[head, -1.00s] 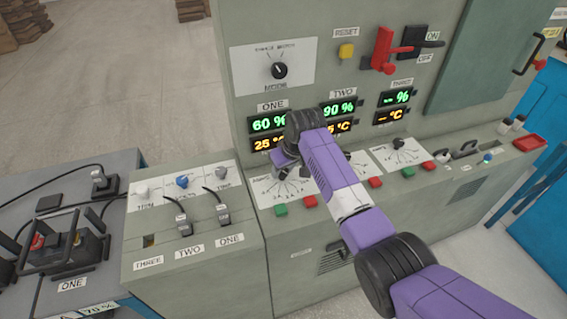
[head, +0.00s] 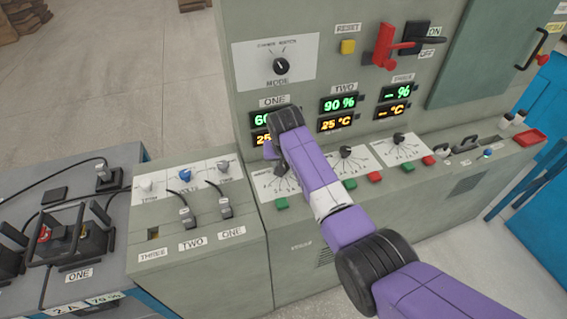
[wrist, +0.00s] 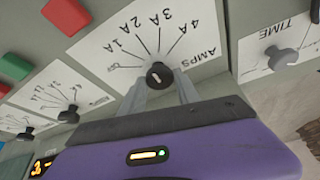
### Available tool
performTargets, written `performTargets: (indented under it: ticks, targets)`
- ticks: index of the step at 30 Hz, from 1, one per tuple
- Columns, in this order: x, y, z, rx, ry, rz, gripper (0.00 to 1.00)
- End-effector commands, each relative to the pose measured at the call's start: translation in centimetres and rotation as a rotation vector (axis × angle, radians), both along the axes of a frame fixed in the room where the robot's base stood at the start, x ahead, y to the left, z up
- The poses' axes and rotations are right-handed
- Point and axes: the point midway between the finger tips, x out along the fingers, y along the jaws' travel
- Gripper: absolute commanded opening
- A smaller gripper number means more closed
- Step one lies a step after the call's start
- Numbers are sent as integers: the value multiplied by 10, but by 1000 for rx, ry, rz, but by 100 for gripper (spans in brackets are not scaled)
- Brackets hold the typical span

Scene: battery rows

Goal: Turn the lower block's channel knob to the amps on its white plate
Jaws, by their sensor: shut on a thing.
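My gripper (wrist: 161,84) is shut on the dark channel knob (wrist: 158,74) at the AMPS plate (wrist: 120,60), with one finger on each side. The plate is marked 1 A to 4 A with fan lines and appears upside down in the wrist view. The knob's light mark is visible, but I cannot tell exactly which line it points at. In the head view my wrist hides the knob, above the leftmost dial plate (head: 262,185). A battery block labelled ONE (head: 78,275) stands at the left; a white plate (head: 68,308) below it reads 2 A beside 70 %.
Two more dials, with knobs (head: 345,152) and (head: 398,139), lie to the right, with green and red buttons in front. A timer cabinet (head: 150,252) with knobs stands at left. A red lever (head: 383,45) and mode knob (head: 281,66) are on the upright panel.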

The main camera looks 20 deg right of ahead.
Motion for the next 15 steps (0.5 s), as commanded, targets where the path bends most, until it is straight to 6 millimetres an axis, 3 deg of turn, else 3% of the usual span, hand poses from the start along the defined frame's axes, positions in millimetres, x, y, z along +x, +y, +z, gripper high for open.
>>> performTargets:
  ticks: [8, 9, 12, 15]
  targets:
    - [1, 0, 1, 0, -3, 0, 0]
    - [1, 0, 1, 0, -3, 0, 40]
    - [1, 0, 1, 0, -2, 1, 58]
    - [1, 0, 1, 0, -2, 1, 58]
